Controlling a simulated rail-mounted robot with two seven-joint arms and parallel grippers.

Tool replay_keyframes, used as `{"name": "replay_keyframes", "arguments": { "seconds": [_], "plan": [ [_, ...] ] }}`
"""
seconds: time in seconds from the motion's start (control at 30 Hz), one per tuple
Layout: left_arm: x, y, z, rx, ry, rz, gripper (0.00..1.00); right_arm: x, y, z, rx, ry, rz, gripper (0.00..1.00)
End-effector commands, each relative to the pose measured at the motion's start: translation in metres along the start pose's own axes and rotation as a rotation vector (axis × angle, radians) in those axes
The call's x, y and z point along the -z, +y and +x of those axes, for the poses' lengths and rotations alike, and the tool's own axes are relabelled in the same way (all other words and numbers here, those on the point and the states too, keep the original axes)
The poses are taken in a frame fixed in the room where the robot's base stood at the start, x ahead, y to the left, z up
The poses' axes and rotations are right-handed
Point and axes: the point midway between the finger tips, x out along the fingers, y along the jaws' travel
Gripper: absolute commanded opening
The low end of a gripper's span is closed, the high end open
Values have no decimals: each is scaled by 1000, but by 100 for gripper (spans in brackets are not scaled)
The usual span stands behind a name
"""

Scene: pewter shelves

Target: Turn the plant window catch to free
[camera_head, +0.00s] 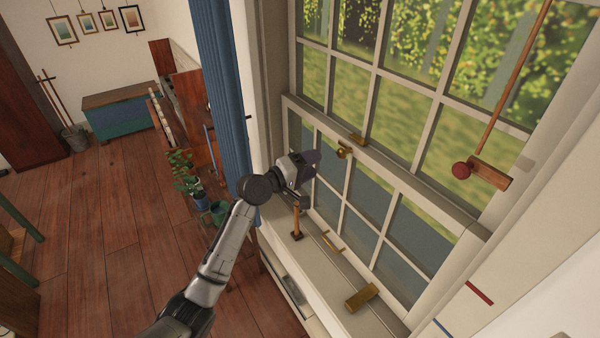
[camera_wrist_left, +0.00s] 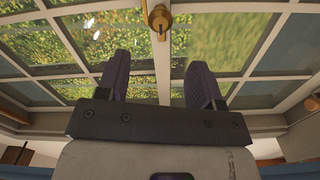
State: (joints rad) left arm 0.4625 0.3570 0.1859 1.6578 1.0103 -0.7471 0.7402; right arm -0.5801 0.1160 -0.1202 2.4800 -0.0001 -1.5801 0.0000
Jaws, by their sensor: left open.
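The window catch, a small brass piece with a round knob (camera_head: 344,152), sits on the meeting rail of the white sash window (camera_head: 420,202). In the left wrist view the brass catch (camera_wrist_left: 159,18) is at the top centre, beyond the fingertips. My left gripper (camera_head: 313,164) is just left of the catch in the head view, at the lower sash. Its two dark fingers (camera_wrist_left: 158,68) are spread apart with nothing between them, and the catch is in line with the gap. I see no contact with the catch. My right gripper is not in view.
A wooden post (camera_head: 296,222) and a brass block (camera_head: 361,297) stand on the sill. A blue curtain (camera_head: 222,90) and potted plants (camera_head: 182,172) are on the left.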

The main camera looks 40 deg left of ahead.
Motion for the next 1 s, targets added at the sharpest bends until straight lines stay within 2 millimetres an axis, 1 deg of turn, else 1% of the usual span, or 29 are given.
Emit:
{"name": "replay_keyframes", "arguments": {
  "seconds": [0.03,0.1,0.3,0.47,1.0],
  "plan": [
    [-1,-2,-8,1,-1,3,60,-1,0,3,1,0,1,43],
    [-1,-2,-16,1,-1,1,60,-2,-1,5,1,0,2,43],
    [0,0,-31,0,-1,0,60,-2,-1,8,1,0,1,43],
    [0,0,-34,0,-1,-1,60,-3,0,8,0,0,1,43],
    [0,0,-34,0,-1,4,60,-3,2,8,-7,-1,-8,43]
  ]
}}
